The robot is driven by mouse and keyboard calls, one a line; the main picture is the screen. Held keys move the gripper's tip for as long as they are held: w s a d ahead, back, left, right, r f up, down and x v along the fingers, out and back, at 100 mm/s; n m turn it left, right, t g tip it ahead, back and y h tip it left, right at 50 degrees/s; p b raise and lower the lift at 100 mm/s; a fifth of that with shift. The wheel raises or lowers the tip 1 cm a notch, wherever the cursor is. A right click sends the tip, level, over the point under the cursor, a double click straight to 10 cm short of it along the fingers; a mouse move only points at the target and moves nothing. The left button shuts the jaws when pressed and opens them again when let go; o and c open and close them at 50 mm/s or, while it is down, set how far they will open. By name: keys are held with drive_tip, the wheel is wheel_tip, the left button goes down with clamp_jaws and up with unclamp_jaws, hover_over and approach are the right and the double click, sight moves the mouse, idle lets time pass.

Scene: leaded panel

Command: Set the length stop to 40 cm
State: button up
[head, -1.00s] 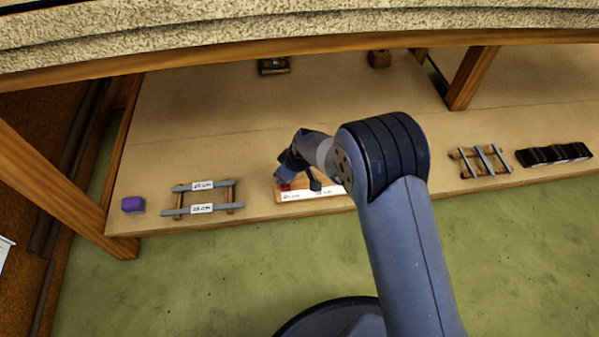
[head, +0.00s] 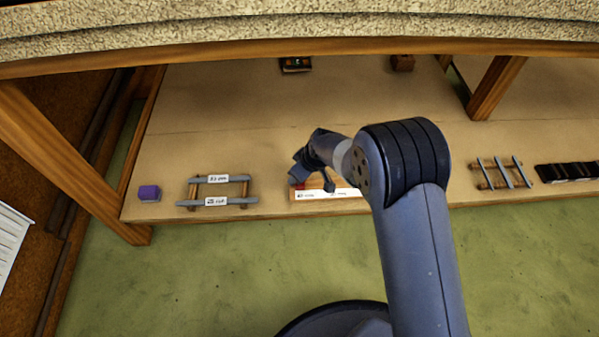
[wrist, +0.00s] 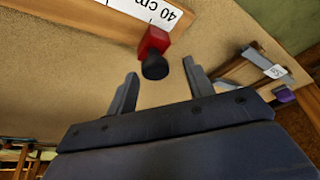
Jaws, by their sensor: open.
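The length stop (wrist: 154,42) is a red block with a black knob. It sits at the edge of the wooden board carrying a white scale strip (wrist: 145,8), close beside the printed "40 cm" in the wrist view. I cannot tell whether it is exactly on that mark. In the head view the strip (head: 325,194) lies near the table's front edge, and a bit of the red stop (head: 300,186) shows under my arm. My gripper (wrist: 160,74) is open and empty, its two fingers on either side of the black knob's near end, apart from it.
Left of the board are a rack with labelled grey bars (head: 217,190) and a purple block (head: 149,193). To the right are another rack (head: 502,172) and a row of dark pieces (head: 568,171). Two small items stand at the back. The table (head: 230,110) behind is clear.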

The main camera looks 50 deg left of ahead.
drive_tip(key=p+v, duration=0.3)
drive_tip(key=v, duration=0.7)
drive_tip(key=shift+r+p, duration=0.2)
drive_tip(key=shift+p, duration=0.1)
drive_tip(key=shift+d, duration=0.1)
drive_tip(key=b+x, duration=0.4)
drive_tip(key=x, duration=0.7)
drive_tip(key=shift+w+f, duration=0.15)
drive_tip(key=shift+w+d+r, duration=0.25)
drive_tip(key=shift+w+d, duration=0.2)
drive_tip(key=shift+w, duration=0.05)
drive_tip(key=shift+w+d, duration=0.35)
